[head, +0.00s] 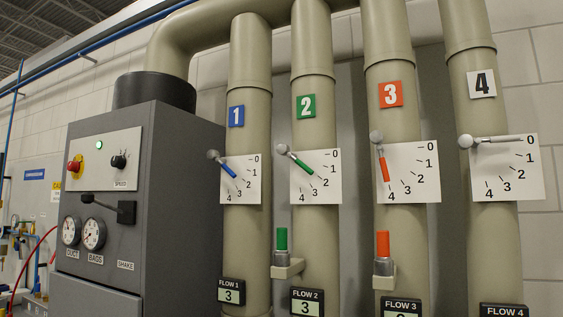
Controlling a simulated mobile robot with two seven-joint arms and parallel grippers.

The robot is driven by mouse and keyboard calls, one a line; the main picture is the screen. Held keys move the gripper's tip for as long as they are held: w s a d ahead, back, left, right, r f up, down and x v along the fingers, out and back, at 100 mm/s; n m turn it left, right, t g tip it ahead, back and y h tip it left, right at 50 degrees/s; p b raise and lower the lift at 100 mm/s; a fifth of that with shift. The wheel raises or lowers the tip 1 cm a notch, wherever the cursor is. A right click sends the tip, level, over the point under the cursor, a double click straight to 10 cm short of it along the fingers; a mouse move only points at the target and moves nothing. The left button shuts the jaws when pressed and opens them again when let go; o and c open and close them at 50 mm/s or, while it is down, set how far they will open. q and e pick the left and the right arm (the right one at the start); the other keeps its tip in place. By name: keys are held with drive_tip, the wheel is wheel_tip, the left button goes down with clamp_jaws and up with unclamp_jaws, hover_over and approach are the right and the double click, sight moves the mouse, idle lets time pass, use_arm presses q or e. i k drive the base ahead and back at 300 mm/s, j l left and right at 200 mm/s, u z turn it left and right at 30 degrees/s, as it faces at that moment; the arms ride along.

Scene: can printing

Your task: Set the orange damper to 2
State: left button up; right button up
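The orange damper lever (383,165) is on the third pipe, below the orange "3" label (390,94). Its round grey pivot (376,137) sits at the upper left of a white dial plate (428,188) marked 0 to 4. The lever points steeply down, at about the 4 mark. The 2 mark is farther up and to the right on the plate. Below the plate, an orange-topped cylinder (382,245) stands in a small holder on the same pipe. Neither of my grippers is in view.
Neighbouring dampers are blue (228,170), green (302,164) and grey (505,139); the grey one points near 0. A grey control cabinet (180,200) stands left. A green-topped cylinder (282,240) is on pipe 2. The space before the pipes looks clear.

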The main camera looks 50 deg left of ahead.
sight(377, 137)
drive_tip(key=u, duration=1.6)
drive_tip(key=i+j+z, duration=0.1)
drive_tip(key=i+z, duration=0.15)
drive_tip(key=i+j+z, duration=0.25)
drive_tip(key=k+l, duration=0.05)
drive_tip(key=l, duration=0.05)
